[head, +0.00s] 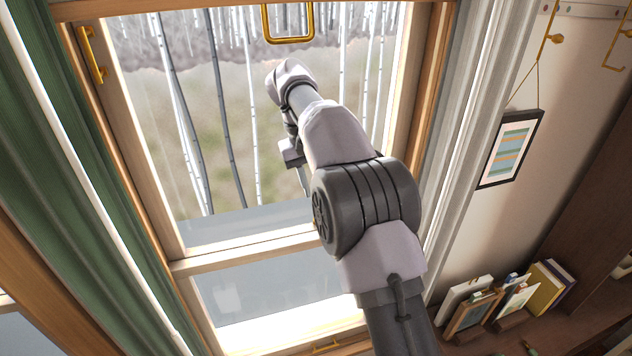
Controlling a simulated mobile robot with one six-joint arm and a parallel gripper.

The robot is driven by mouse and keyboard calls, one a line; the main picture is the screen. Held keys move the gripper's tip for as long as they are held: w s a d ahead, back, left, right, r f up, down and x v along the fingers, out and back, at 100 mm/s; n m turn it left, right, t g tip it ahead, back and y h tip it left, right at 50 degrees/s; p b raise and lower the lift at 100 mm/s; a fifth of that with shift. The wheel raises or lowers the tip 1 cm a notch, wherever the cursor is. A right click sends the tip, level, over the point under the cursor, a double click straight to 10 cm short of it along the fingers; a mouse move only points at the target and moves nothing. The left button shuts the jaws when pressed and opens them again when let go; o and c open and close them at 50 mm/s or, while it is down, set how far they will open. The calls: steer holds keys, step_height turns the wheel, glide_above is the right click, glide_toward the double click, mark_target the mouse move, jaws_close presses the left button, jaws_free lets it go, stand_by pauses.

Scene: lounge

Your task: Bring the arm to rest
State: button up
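My arm (365,205) reaches up from the lower right, in front of a window with a wooden frame. My gripper (303,178) is partly visible on the left side of the arm, pointing downward against the window pane. The arm's own links hide much of it. I cannot tell whether its fingers are open or shut, and I see nothing held in it.
A green curtain (75,190) hangs at the left and a pale curtain (465,130) at the right. Brass handles (288,38) are on the window frame. A framed picture (510,148) hangs on the right wall. Books (548,288) and frames stand on a wooden shelf at the lower right.

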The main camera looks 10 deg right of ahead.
steer(key=s+d+f+m+t+y+b, duration=0.1)
steer(key=s+d+f+b, duration=0.1)
steer(key=s+f+b, duration=0.65)
steer(key=s+d+f+m+t+y+b, duration=0.15)
steer(key=s+f+b, duration=0.25)
steer(key=s+b, duration=0.8)
steer(key=s+f+m+t+b, duration=0.1)
steer(key=s+f+b, duration=0.4)
steer(key=f, duration=0.3)
steer(key=s+f+m+t+y+b, duration=0.1)
steer(key=s+f+b, duration=0.5)
steer(key=f+b, duration=0.2)
steer(key=s+f+m+t+b, duration=0.1)
steer(key=s+f+m+b, duration=0.1)
steer(key=s+f+b, duration=0.3)
step_height(320, 180, down, 4)
steer(key=shift+s+r+y+b, duration=0.15)
steer(key=shift+y+b, duration=0.2)
steer(key=shift+b, duration=0.85)
steer(key=shift+a, duration=0.1)
